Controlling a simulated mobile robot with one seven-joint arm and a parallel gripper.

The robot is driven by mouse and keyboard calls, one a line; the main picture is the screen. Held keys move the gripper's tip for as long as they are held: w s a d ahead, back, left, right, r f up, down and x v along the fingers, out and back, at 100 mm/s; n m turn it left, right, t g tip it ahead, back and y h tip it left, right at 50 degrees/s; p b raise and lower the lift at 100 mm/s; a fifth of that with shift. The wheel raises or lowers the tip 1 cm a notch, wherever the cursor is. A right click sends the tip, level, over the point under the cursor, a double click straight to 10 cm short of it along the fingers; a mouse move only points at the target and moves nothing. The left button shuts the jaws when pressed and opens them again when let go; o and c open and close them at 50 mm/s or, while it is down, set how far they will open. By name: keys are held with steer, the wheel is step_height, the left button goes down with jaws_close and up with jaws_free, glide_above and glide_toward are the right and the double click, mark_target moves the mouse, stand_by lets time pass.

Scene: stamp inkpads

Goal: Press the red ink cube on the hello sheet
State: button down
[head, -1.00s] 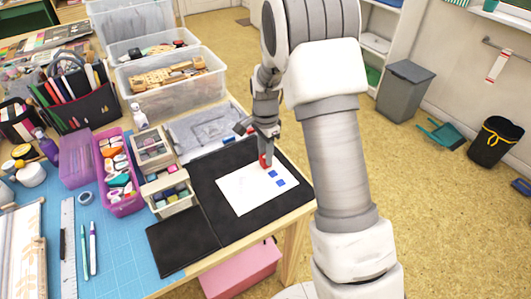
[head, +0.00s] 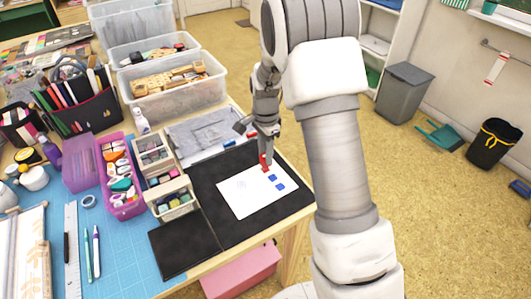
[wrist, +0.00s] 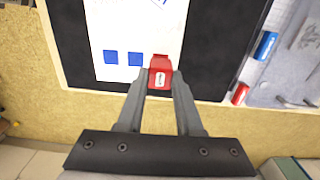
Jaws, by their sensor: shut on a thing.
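The red ink cube (wrist: 160,74) is between the fingertips of my gripper (wrist: 158,92), which is shut on it. In the head view the red cube (head: 264,160) is at the upper edge of the white sheet (head: 245,196). In the wrist view the cube overlaps the edge of the sheet (wrist: 120,66); I cannot tell whether it touches the paper. Two blue square marks show on the sheet, and a line of pale writing is faint in the wrist view. My gripper (head: 264,150) points down at the sheet.
The sheet lies on a black mat (head: 225,232) near the table edge. A small drawer organizer (head: 170,198) with coloured ink pads stands left of it. A grey tray (head: 205,132) is behind, with a blue and a red item by it. Clear bins (head: 172,85) stand farther back.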

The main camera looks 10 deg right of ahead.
steer(key=shift+r+p, duration=1.35)
steer(key=shift+r, duration=0.8)
